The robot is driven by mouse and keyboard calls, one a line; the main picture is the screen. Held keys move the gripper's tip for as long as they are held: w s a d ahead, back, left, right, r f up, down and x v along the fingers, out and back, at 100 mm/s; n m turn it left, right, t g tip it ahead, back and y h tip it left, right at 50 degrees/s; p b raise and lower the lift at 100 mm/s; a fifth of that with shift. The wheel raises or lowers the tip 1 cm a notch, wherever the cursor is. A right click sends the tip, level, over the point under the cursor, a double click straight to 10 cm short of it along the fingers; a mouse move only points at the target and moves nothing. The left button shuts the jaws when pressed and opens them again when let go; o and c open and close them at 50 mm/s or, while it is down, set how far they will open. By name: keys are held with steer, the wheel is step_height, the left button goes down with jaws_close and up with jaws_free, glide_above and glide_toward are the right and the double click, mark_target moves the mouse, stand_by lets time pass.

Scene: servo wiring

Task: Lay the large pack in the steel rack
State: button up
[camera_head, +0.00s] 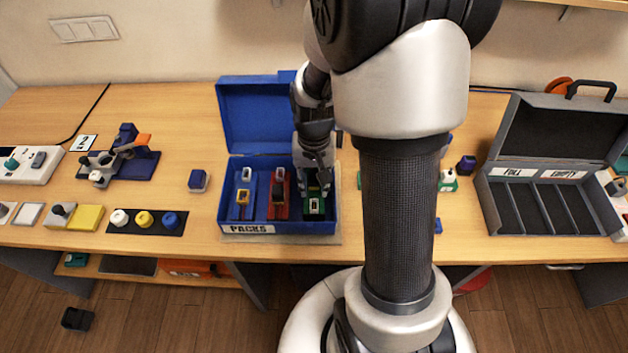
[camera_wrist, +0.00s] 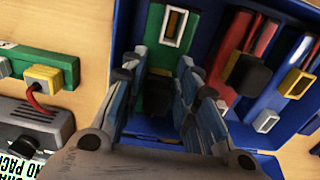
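The blue box labelled PACKS (camera_head: 245,228) stands open on the bench and holds a blue pack (camera_head: 246,190), a red pack (camera_head: 279,205) and a green pack (camera_head: 315,208) side by side. My gripper (camera_wrist: 158,85) is pointing down over the green pack (camera_wrist: 158,50); its fingers look apart, one on each side of it. Contact cannot be told. The red pack (camera_wrist: 240,45) lies beside it in the wrist view. A grey open case (camera_head: 490,205) with slots, labelled FULL and EMPTY, stands at the right; I cannot tell whether it is the steel rack.
My arm hides the bench's middle. The wrist view shows a green block (camera_wrist: 60,70) with a yellow plug and red cable, and a grey device (camera_wrist: 35,120) labelled NO PACK. A blue block (camera_head: 198,181) stands left of the box. Coloured knobs (camera_head: 144,218) are farther left.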

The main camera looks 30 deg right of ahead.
steer(key=shift+o, duration=1.2)
